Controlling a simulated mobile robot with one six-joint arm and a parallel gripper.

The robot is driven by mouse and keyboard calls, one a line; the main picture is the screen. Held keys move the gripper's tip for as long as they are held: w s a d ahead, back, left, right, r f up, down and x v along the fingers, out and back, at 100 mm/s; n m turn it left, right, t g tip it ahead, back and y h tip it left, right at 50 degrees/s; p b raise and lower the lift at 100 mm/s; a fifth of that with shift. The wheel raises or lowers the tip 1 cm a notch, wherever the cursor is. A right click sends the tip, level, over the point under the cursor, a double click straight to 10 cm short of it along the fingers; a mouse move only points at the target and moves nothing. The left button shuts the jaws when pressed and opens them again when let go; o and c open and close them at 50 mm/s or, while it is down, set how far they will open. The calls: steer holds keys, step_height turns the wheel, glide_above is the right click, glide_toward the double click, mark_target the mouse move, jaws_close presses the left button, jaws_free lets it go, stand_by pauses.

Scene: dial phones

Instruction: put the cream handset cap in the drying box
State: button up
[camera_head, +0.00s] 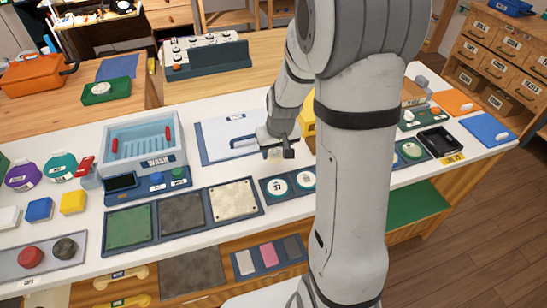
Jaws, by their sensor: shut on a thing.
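My gripper (275,150) is over the white bench, near the front right corner of a blue-edged white board. It points down and is shut on a small pale thing (274,155), which looks like the cream handset cap; the jaws hide most of it. A yellow box (308,128) stands just right of the gripper, mostly hidden behind my arm. I cannot tell whether it is the drying box, as no label for one can be read.
A blue wash basin (168,158) stands left of the blue-edged board (204,150). Green, dark and pale square pads (234,200) lie in front, beside round dials (277,187). A black tray (440,141) is at the right. My arm blocks the middle right of the bench.

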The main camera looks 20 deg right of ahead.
mark_target(277, 154)
steer(key=shift+s+x, duration=0.2)
steer(key=shift+x, duration=0.7)
steer(key=shift+s+x, duration=0.2)
steer(key=shift+x, duration=0.65)
steer(key=shift+d+f, duration=0.1)
steer(key=shift+f, duration=0.1)
steer(key=o, duration=0.9)
steer(key=shift+o, duration=0.2)
steer(key=shift+r, duration=0.1)
